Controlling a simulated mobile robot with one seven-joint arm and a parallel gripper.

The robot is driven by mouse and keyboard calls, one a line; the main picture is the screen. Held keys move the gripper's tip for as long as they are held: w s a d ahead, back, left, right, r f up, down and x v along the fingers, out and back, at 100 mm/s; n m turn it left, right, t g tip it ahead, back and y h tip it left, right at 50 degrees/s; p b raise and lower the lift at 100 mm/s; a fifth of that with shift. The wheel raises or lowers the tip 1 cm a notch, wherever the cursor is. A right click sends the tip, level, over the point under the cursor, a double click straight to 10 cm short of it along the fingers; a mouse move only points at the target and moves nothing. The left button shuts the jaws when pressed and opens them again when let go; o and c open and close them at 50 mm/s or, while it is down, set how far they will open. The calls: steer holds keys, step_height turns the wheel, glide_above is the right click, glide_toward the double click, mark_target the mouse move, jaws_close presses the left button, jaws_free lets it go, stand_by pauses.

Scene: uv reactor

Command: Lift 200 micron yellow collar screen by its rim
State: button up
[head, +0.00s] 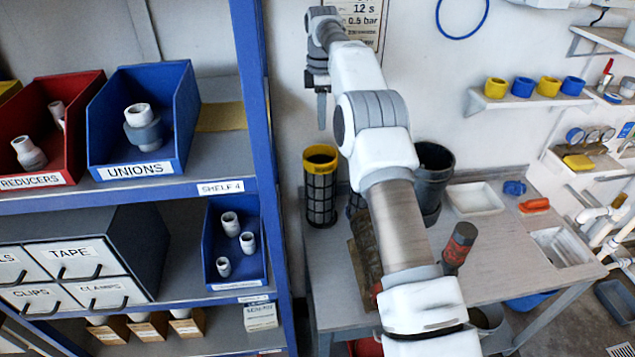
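The yellow collar screen (320,190) is a dark mesh cylinder with a yellow rim. It stands upright at the back left of the workbench in the head view. My gripper (321,125) points down above its rim, with a clear gap between them. I see the fingers edge-on as one dark strip, so I cannot tell whether they are open or shut. Nothing shows hanging from them. The 200 micron marking is too small to read. Another dark cylinder (354,204) stands just to the right, mostly hidden by my arm.
A blue shelf post (262,130) rises left of the bench. A dark grey cylindrical vessel (432,180) stands right of my arm. A white tray (474,199) and a red-and-black tool (459,245) are on the bench (330,262). A wall shelf (530,101) holds yellow and blue collars.

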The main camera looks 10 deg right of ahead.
step_height(320, 180, down, 12)
glide_above(321, 188)
steer(key=shift+f+p, duration=0.45)
steer(key=shift+f, duration=2.2)
jaws_close()
steer(key=shift+w+r, duration=0.1)
